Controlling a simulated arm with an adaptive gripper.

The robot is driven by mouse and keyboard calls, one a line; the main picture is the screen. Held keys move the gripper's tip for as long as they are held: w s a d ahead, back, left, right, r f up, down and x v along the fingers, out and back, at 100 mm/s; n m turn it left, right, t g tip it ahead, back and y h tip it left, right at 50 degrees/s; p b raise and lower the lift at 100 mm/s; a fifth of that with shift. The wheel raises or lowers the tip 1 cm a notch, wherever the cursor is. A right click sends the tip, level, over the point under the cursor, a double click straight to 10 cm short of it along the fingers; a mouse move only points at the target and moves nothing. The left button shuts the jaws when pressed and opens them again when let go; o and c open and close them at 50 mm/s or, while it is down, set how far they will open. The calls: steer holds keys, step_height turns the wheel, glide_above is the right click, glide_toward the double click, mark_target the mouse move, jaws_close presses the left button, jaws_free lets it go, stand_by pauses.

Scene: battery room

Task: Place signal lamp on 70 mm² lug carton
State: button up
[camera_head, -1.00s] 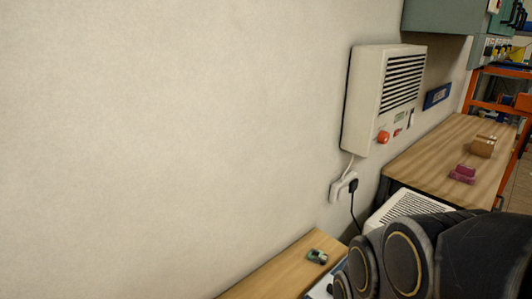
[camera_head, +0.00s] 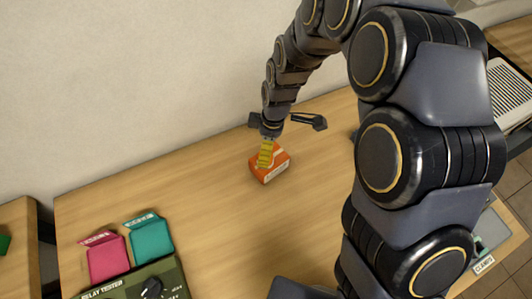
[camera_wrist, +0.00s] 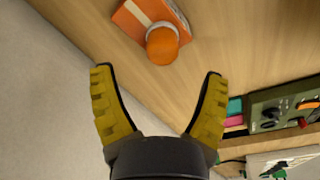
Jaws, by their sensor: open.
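An orange carton with white markings (camera_head: 277,168) stands on the wooden bench; its label is too small to read. It also shows at the top of the wrist view (camera_wrist: 130,22). There, an orange domed signal lamp (camera_wrist: 162,46) with a pale collar overlaps the carton's edge and appears to rest on it. In the head view my gripper hides the lamp. My gripper (camera_head: 265,160), with yellow finger pads, points down at the carton. In the wrist view my gripper (camera_wrist: 159,72) is open and empty, its fingers wide apart, with the lamp beyond the fingertips.
A pink carton (camera_head: 107,260), a teal carton (camera_head: 151,238) and a green relay tester (camera_head: 150,285) stand at front left. A dark shape (camera_head: 308,121) lies behind my gripper, partly hidden. The bench (camera_head: 190,195) between is clear. The wall rises behind.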

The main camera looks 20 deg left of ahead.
step_height(320, 180, down, 6)
steer(key=shift+s+a+r, duration=0.1)
steer(key=shift+s+r, duration=0.05)
steer(key=c, duration=1.3)
